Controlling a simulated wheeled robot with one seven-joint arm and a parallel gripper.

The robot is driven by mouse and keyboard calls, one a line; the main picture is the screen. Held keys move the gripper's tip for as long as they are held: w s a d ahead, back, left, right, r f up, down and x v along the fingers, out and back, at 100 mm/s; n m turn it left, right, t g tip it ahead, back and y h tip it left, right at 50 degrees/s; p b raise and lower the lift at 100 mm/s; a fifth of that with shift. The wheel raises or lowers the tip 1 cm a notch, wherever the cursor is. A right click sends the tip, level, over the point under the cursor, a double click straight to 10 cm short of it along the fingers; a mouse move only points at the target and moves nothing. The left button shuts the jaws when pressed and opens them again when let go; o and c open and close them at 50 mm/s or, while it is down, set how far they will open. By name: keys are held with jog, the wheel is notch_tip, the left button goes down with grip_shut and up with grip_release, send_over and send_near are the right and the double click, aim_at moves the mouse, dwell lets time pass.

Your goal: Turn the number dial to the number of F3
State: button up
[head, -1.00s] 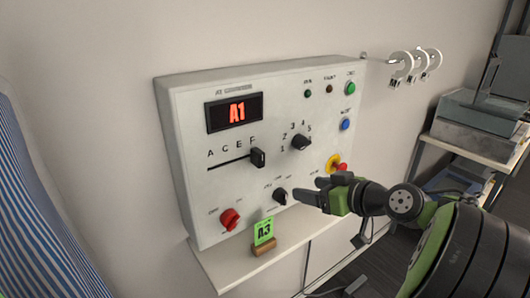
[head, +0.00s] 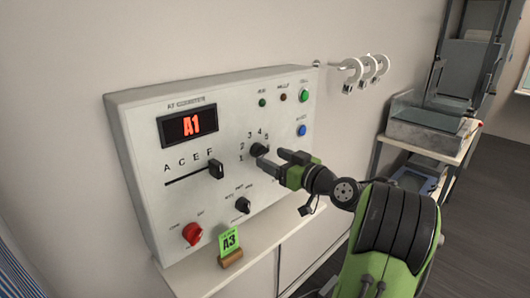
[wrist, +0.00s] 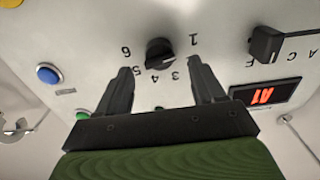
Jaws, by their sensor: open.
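The number dial (head: 259,150) is a black knob ringed by printed numbers on a pale control panel (head: 140,140). It also shows in the wrist view (wrist: 160,52), upside down, between and beyond my fingertips. My gripper (head: 270,160) is open and empty, its fingers pointing at the panel beside the dial; I cannot tell whether they touch it. The red display (head: 188,125) reads A1. The black letter slider (head: 216,171) sits at the right end of its slot, near F. A green card (head: 229,240) below the panel reads A3, not F3.
A red knob (head: 192,234) and a small black knob (head: 242,205) are low on the panel. Green (head: 305,95) and blue (head: 302,130) buttons are at its right. A narrow shelf (head: 200,277) juts out below. White rings (head: 365,70) hang to the right.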

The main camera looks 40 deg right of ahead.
aim_at(264, 154)
jog(key=w, duration=0.4)
jog(key=c, duration=1)
